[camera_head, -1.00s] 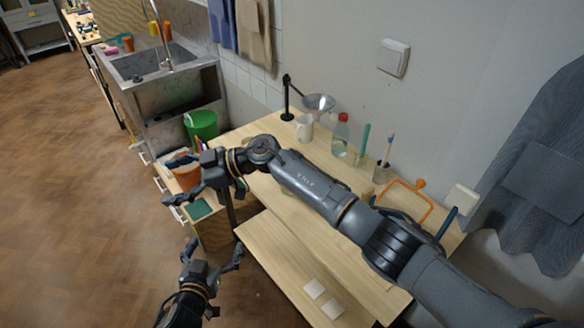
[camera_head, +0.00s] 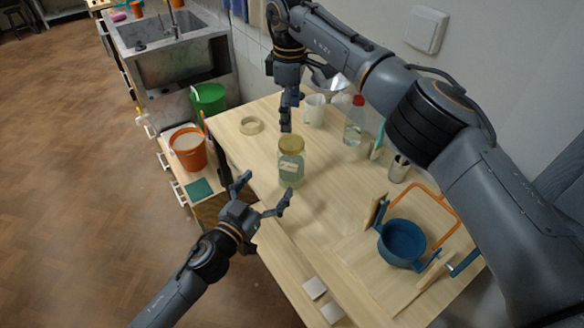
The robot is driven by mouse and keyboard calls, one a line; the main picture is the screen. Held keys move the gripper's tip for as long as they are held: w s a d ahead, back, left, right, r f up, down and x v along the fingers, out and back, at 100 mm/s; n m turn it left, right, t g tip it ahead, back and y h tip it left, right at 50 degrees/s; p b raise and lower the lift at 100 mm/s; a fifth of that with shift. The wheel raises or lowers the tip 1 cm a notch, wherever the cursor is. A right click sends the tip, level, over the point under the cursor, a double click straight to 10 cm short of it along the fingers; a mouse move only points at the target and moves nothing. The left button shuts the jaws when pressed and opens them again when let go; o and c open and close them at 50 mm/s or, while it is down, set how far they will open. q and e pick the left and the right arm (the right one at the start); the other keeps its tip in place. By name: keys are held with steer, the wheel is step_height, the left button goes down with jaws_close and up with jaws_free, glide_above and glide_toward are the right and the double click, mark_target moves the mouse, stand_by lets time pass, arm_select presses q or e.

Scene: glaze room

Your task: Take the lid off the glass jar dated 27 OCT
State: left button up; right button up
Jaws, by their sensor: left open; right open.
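A glass jar (camera_head: 291,168) with a gold-coloured lid (camera_head: 291,145) stands upright on the wooden table. It has a pale label, whose writing is too small to read. The lid is on the jar. My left gripper (camera_head: 262,194) is open and empty, just left of and below the jar in the picture, its fingers spread towards it and apart from it. My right gripper (camera_head: 288,117) points down above and behind the lid, and no contact shows. It is seen edge-on and holds nothing that I can see.
A blue pot (camera_head: 402,243) is at the right. An orange bucket (camera_head: 188,150) stands left of the table. The tabletop right of the jar is clear.

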mark_target(290, 156)
arm_select(q)
steer(key=x, duration=1.1)
steer(key=shift+w+d+f, duration=0.1)
steer(key=shift+w+f, duration=0.05)
steer(key=shift+w, duration=0.05)
arm_select(e)
steer(key=shift+w+d+f, duration=0.1)
steer(key=shift+w+f, duration=0.05)
steer(key=shift+w, duration=0.1)
arm_select(q)
jaws_close()
arm_select(e)
steer(key=shift+f, duration=4)
